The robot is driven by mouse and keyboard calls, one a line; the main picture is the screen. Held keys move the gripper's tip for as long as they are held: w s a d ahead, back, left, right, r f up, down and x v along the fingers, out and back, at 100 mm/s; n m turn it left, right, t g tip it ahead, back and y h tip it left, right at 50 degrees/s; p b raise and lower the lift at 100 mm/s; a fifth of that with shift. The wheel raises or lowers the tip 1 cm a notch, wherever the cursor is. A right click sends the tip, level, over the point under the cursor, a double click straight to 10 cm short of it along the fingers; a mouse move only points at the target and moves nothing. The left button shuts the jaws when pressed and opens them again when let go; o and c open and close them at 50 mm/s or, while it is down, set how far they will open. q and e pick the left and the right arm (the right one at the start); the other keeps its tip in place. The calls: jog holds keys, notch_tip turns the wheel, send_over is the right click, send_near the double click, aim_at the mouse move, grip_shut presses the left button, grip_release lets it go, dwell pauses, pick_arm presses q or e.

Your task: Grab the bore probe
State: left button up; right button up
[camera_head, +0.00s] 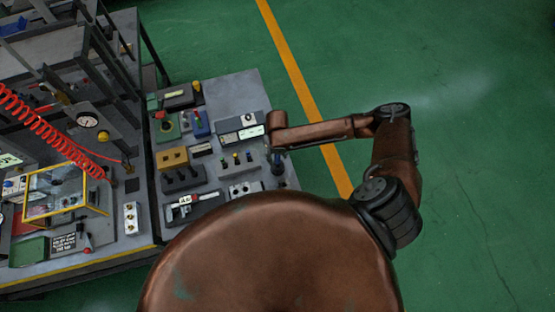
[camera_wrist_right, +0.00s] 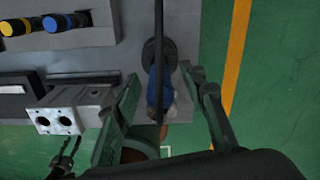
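A slim dark upright tool with a blue grip (camera_wrist_right: 153,92), which I take to be the bore probe, stands at the bench's right edge, with a round black base (camera_wrist_right: 150,56) around its rod. In the head view, a small dark blue part (camera_head: 277,168) shows below my right wrist. My right gripper (camera_wrist_right: 160,78) is open, one finger on each side of the blue grip, with a gap visible on both sides. In the head view my right gripper (camera_head: 277,156) is mostly hidden by its own wrist. My left gripper is not in view.
A silver block with two bores (camera_wrist_right: 62,120) lies left of the right gripper. A rack with yellow and blue plugs (camera_wrist_right: 65,25) is behind it. Several valve blocks and a yellow block (camera_head: 172,158) crowd the bench (camera_head: 240,90). Green floor lies open to the right.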

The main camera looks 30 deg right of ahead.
jog(key=shift+f, duration=0.15)
grip_shut()
dwell(0.4)
